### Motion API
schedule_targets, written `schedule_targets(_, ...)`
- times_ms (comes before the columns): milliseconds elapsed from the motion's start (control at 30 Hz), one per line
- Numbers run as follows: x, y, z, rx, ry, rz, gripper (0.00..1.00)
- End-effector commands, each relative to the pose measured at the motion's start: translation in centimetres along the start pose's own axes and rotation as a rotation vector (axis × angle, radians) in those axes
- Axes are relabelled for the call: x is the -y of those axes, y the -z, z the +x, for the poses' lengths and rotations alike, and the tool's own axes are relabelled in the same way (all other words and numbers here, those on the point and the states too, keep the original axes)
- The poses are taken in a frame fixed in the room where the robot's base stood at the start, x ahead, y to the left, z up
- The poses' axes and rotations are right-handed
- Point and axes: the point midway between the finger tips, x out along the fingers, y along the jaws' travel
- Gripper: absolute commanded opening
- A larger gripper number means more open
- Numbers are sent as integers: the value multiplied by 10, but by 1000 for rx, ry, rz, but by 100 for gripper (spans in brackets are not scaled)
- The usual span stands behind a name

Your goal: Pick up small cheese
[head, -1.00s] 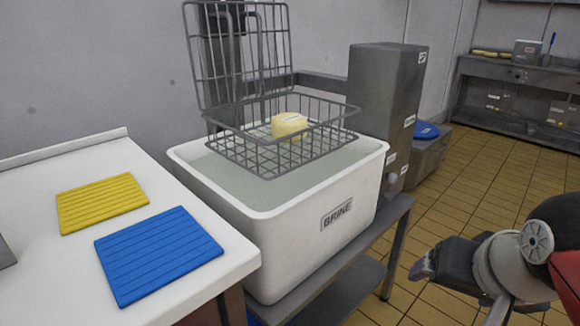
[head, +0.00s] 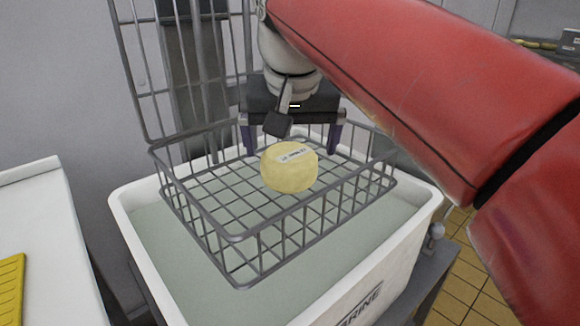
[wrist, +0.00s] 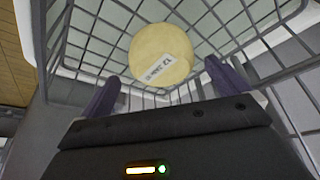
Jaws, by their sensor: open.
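The small cheese (head: 289,168) is a pale yellow round piece with a white label on it. It sits in the wire basket (head: 240,237) over the brine vat. My gripper (head: 290,142) is open above and behind the cheese in the head view, with one finger on either side of it at the back. In the wrist view the cheese (wrist: 160,54) lies ahead of and between the two fingertips (wrist: 165,75), with its label facing the gripper. I see no finger touching it.
The white brine vat (head: 125,208) surrounds the basket, and the basket's wire walls stand around the cheese. A raised wire lid (head: 135,70) stands at the back left. A white table (head: 45,215) with a yellow mat (head: 10,285) is at the left.

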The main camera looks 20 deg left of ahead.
Motion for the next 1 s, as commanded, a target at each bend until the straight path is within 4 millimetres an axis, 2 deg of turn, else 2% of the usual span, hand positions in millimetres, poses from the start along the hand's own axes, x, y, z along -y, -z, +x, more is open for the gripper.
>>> schedule_targets(300, 3, 2, 45, 2, 1, 0, 100)
schedule_targets(633, 3, 2, 52, -1, 2, 1, 100)
schedule_targets(1000, 2, 2, 51, -1, 2, 1, 52)
